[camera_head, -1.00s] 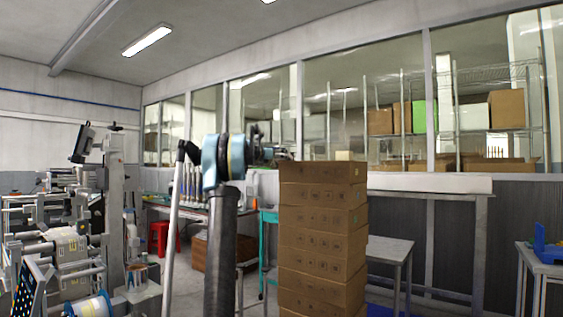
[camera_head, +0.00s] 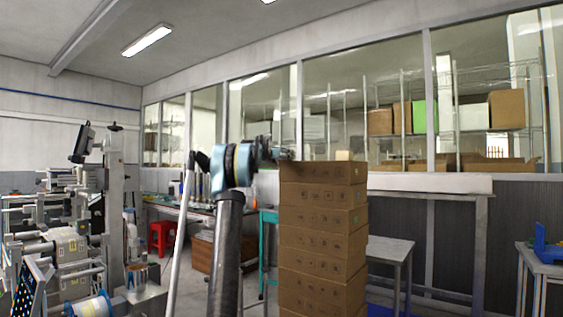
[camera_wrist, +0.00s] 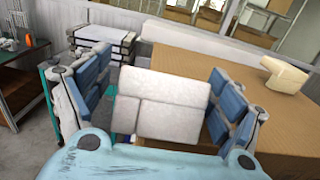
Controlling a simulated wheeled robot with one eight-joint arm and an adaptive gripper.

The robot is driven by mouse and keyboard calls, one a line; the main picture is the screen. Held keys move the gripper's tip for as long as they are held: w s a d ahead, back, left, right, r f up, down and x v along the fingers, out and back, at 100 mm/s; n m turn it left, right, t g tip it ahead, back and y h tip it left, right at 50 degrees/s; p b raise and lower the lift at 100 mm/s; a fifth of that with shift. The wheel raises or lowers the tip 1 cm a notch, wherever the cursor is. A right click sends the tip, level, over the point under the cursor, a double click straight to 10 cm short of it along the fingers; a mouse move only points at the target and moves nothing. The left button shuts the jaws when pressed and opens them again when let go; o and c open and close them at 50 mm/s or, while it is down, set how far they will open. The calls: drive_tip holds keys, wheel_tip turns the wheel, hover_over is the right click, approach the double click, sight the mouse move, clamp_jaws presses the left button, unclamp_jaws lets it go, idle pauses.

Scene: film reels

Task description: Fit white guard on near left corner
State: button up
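A white guard (camera_wrist: 160,100), pale and block-like with seams, sits between the blue-padded fingers of my gripper (camera_wrist: 160,98) in the wrist view. In the head view my gripper (camera_head: 282,154) is small and dark, beside the upper left corner of the stack (camera_head: 322,220). The held guard cannot be made out there. Whether it touches the stack cannot be told.
Another cream guard (camera_wrist: 285,75) sits on the box top; it also shows in the head view (camera_head: 343,155). A grey table (camera_head: 390,248) stands right of the stack. A workbench (camera_head: 180,207) and a red stool (camera_head: 161,236) are behind. Reel machines (camera_head: 70,245) fill the left.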

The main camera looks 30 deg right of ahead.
drive_tip(key=c, duration=1.2)
drive_tip(key=shift+r, duration=0.15)
wheel_tip(320, 180, up, 9)
drive_tip(key=shift+r, duration=0.15)
drive_tip(key=shift+d+r, duration=0.1)
drive_tip(key=shift+r, duration=0.1)
drive_tip(key=shift+s+d+h, duration=0.1)
drive_tip(key=shift+s+h, duration=0.2)
drive_tip(key=shift+h, duration=0.5)
drive_tip(key=shift+s+a+m+h, duration=0.25)
drive_tip(key=shift+m+h, duration=0.05)
drive_tip(key=shift+h, duration=0.5)
drive_tip(key=shift+s+a+r+t+h, duration=0.1)
drive_tip(key=shift+s+a+t+h, duration=0.05)
drive_tip(key=shift+a+t+h, duration=0.45)
drive_tip(key=shift+s+a+t+h, duration=0.1)
drive_tip(key=shift+a+t+h, duration=0.3)
drive_tip(key=shift+a, duration=0.15)
drive_tip(key=shift+f, duration=5)
